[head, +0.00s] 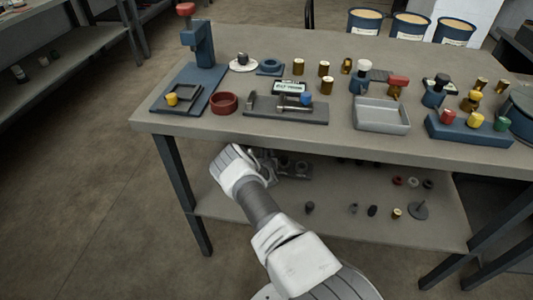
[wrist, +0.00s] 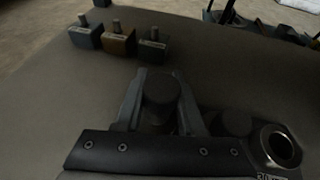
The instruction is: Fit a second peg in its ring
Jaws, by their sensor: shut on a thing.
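In the head view my gripper (head: 262,157) is low at the table's front edge, beside a grey block with round openings (head: 287,166) in the shade under the top. Its jaws are hard to make out there. In the wrist view my gripper (wrist: 160,105) is shut on a dark round peg-like piece (wrist: 160,88), which stands between the two fingers. Its lower end is hidden. A dark round shape (wrist: 232,124) lies just right of the fingers. Which ring belongs to this piece cannot be told.
The workbench top (head: 215,133) overhangs a lower shelf (head: 340,215) with small rings and pegs. On top stand a blue press (head: 203,50), a red ring (head: 223,103), a grey tray (head: 382,129) and a blue peg block (head: 470,134). The wrist view shows three pinned blocks (wrist: 118,43).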

